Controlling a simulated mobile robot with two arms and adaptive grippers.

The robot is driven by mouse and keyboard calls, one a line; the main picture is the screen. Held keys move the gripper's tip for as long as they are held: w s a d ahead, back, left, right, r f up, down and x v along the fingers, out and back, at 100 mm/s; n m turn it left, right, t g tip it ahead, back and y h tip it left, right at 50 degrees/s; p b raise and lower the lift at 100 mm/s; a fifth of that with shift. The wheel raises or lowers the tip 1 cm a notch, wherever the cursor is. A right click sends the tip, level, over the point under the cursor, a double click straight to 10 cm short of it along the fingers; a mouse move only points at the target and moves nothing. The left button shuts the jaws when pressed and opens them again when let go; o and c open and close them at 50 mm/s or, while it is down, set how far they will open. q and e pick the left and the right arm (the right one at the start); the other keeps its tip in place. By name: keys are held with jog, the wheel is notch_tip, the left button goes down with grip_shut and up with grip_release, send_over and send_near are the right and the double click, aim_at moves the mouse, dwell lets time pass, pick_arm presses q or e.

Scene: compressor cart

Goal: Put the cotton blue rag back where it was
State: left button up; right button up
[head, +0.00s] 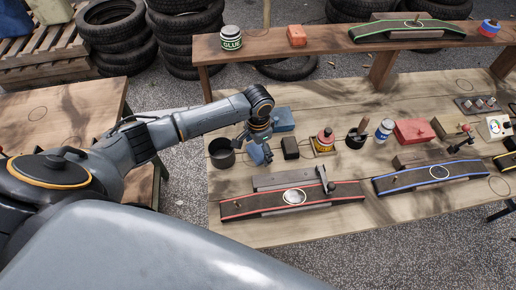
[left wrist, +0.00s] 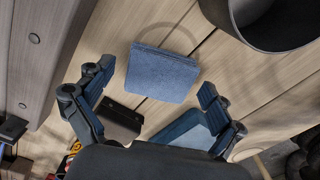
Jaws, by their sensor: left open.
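The blue rag (left wrist: 164,72) is a flat folded cloth lying on the wooden bench, seen whole in the left wrist view. In the head view the rag (head: 256,155) shows only partly beneath my left gripper. My left gripper (head: 258,142) is open and empty just above it. In the left wrist view the open fingers of my gripper (left wrist: 156,77) stand on either side of the rag, apart from it. A faint ring mark (left wrist: 190,33) on the wood lies by the rag, partly covered by it. My right gripper is not in view.
A dark pot (head: 222,153) stands just left of the rag. A black block (head: 290,148) and a second blue item (head: 283,119) are close on the right. A red-edged ramp board (head: 262,205) lies in front. A raised shelf (head: 268,51) runs along the back.

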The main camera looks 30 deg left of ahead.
aim_at(258, 151)
pick_arm(q)
notch_tip(258, 151, up, 12)
jog(key=shift+r+b, duration=0.2)
jog(key=shift+b, duration=0.15)
